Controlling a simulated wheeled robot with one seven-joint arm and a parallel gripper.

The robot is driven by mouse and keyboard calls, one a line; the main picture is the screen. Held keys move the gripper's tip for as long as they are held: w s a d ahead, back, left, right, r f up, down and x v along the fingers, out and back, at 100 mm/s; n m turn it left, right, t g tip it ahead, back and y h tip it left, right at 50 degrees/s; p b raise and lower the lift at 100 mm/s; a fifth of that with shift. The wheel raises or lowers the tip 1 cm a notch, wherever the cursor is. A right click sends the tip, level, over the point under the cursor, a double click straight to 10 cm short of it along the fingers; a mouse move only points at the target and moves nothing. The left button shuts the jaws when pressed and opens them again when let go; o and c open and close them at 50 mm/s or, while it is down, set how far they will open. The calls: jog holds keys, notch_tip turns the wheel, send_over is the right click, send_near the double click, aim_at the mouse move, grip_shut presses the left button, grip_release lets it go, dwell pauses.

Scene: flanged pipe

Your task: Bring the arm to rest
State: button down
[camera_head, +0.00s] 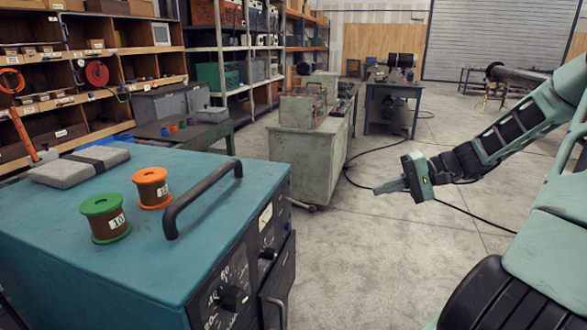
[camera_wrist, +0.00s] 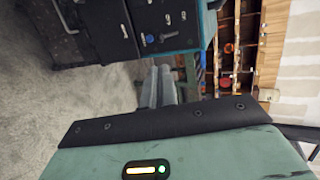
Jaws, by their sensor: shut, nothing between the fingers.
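My arm reaches in from the right of the head view. My gripper (camera_head: 376,190) is shut and empty, and it points left over the open floor. It is apart from the teal machine cabinet (camera_head: 135,240) at the left. In the wrist view the two grey fingers of my gripper (camera_wrist: 161,72) lie together with nothing between them. Part of the machine's dark front (camera_wrist: 150,30) shows beyond the fingers there. A flanged pipe (camera_head: 517,76) appears to lie at the back right, partly hidden by my arm.
A pale green cabinet (camera_head: 310,150) stands beyond. Cables (camera_head: 465,212) cross the floor (camera_head: 370,265), which is otherwise clear around my gripper.

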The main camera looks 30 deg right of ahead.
jog(key=s+a+f+n+g+h, duration=0.1)
jog(key=a+n+g, duration=0.3)
jog(key=a, duration=0.8)
jog(key=a+f+n+g+h, duration=0.25)
jog(key=a+g, duration=0.25)
jog(key=a, duration=0.7)
jog(key=s+a+r+n+h, duration=0.3)
jog(key=s+a+n+h, duration=0.3)
jog(key=s+a, duration=0.9)
jog(key=s+n, duration=0.1)
jog(key=n, duration=0.2)
jog(key=shift+a+n, duration=0.35)
jog(key=c, duration=1.8)
grip_release()
jog(key=shift+s+r+t, duration=0.15)
jog(key=shift+t, duration=0.15)
jog(key=o, duration=0.5)
jog(key=shift+s+a, duration=0.1)
jog(key=shift+c, duration=0.2)
jog(key=shift+o, duration=0.2)
